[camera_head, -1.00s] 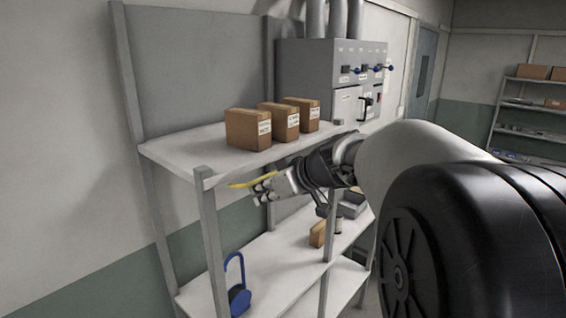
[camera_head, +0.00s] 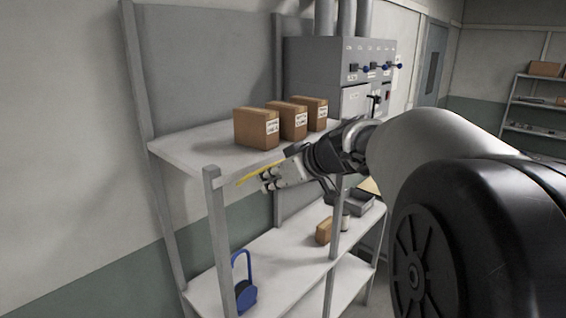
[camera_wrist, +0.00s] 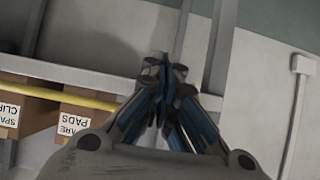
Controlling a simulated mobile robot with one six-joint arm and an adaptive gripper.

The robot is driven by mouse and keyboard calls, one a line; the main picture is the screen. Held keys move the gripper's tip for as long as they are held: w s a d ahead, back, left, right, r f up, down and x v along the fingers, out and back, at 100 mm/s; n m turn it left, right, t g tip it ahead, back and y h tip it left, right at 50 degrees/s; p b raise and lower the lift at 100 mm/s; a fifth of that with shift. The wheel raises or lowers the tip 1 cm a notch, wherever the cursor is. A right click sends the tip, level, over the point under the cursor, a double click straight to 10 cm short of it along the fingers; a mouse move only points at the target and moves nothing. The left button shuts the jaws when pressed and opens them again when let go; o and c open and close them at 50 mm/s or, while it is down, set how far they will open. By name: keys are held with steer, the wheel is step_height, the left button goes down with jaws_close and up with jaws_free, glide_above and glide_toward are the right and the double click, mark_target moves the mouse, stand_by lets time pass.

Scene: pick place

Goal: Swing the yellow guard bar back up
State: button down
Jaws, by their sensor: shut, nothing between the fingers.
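The yellow guard bar (camera_head: 258,173) shows as a thin bar beside the front edge of the upper shelf, tilted slightly up to the right, with part of it hidden behind my gripper. It also shows in the wrist view (camera_wrist: 62,93), running from the left edge in front of the boxes toward my gripper. My gripper (camera_head: 268,182) is at the bar, just below the upper shelf, with its fingers shut and empty. In the wrist view the fingertips (camera_wrist: 164,68) are together. I cannot tell whether they touch the bar.
Three cardboard boxes (camera_head: 292,119) stand on the upper shelf (camera_head: 190,143). The lower shelf (camera_head: 283,262) holds a blue ring-handled item (camera_head: 244,292), a small box (camera_head: 324,231) and a grey tray (camera_head: 362,203). A shelf post (camera_head: 217,235) stands left of my gripper. A grey cabinet (camera_head: 335,62) hangs behind.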

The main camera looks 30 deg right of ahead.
mark_target(268, 166)
steer(key=shift+r, duration=0.1)
steer(key=shift+w+a+r+p, duration=0.1)
steer(key=shift+w+r+p, duration=0.15)
steer(key=shift+r, duration=0.5)
steer(key=shift+w+a+r+p, duration=0.15)
steer(key=shift+r+p, duration=0.1)
steer(key=shift+r, duration=0.45)
steer(key=shift+d, duration=0.1)
steer(key=shift+r, duration=0.1)
steer(key=shift+w+r+p, duration=0.25)
steer(key=shift+p, duration=0.05)
steer(key=shift+s+f, duration=0.1)
steer(key=shift+s, duration=0.05)
